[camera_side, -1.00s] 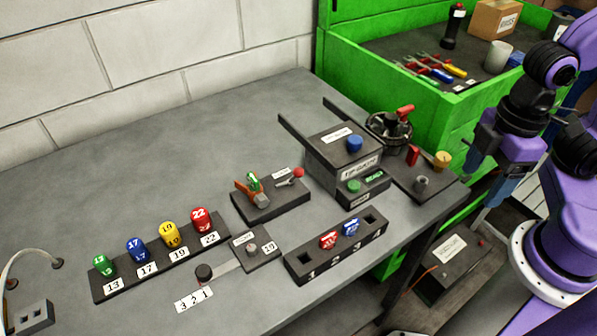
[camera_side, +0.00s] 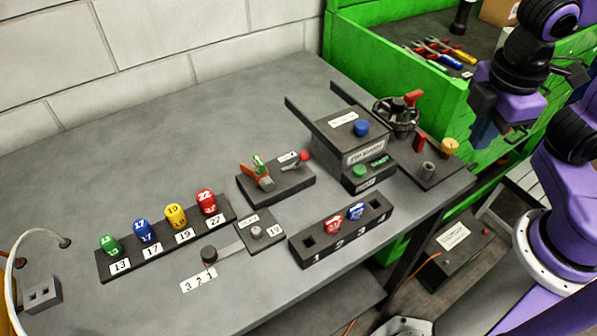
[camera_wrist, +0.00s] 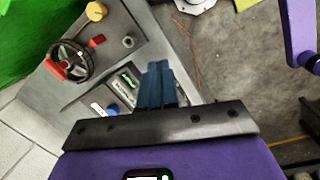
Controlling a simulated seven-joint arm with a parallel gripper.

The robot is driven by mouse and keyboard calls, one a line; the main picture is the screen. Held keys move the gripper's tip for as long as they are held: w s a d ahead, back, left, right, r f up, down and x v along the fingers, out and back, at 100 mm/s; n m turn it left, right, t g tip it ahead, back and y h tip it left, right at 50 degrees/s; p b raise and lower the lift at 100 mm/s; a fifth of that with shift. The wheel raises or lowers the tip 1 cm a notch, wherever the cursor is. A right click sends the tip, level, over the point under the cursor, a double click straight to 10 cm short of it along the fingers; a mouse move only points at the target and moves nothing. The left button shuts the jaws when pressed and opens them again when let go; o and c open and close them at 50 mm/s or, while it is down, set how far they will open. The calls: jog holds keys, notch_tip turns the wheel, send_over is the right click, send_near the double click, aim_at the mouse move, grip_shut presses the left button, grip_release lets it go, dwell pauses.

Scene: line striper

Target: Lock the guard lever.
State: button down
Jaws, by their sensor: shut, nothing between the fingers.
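No readable label marks which part is the guard lever. A small lever with a red knob (camera_side: 304,156) sits on a black block (camera_side: 290,192) beside an orange and green clamp (camera_side: 260,172). A red upright handle (camera_side: 419,142) stands on the plate by the handwheel. My gripper (camera_side: 484,132) is up at the right, beyond the table edge and apart from both. In the wrist view its blue fingers (camera_wrist: 160,85) are together and empty. That view shows the red handle (camera_wrist: 97,41) at upper left; the red-knobbed lever is not seen there.
The handwheel (camera_side: 397,119), a yellow knob (camera_side: 450,146) and a box with a blue button (camera_side: 361,127) stand near the right table edge. A numbered rack (camera_side: 340,238) lies in front. The green tool bin (camera_side: 350,60) is behind. The back left tabletop is clear.

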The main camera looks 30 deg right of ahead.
jog(key=w+a+n+t+h, duration=0.4)
jog(key=w+a+t+h, duration=0.2)
jog(key=w+a, duration=0.55)
jog(key=s+a+n+t+h, duration=0.2)
jog(key=a+n+t, duration=0.35)
jog(key=a, duration=1.15)
jog(key=m+t, duration=0.1)
jog(key=m, duration=0.1)
send_near(300, 160)
jog(key=v, duration=0.5)
jog(key=shift+r, duration=0.1)
jog(key=shift+w, duration=0.1)
jog(key=x, duration=1)
jog(key=shift+r, duration=0.1)
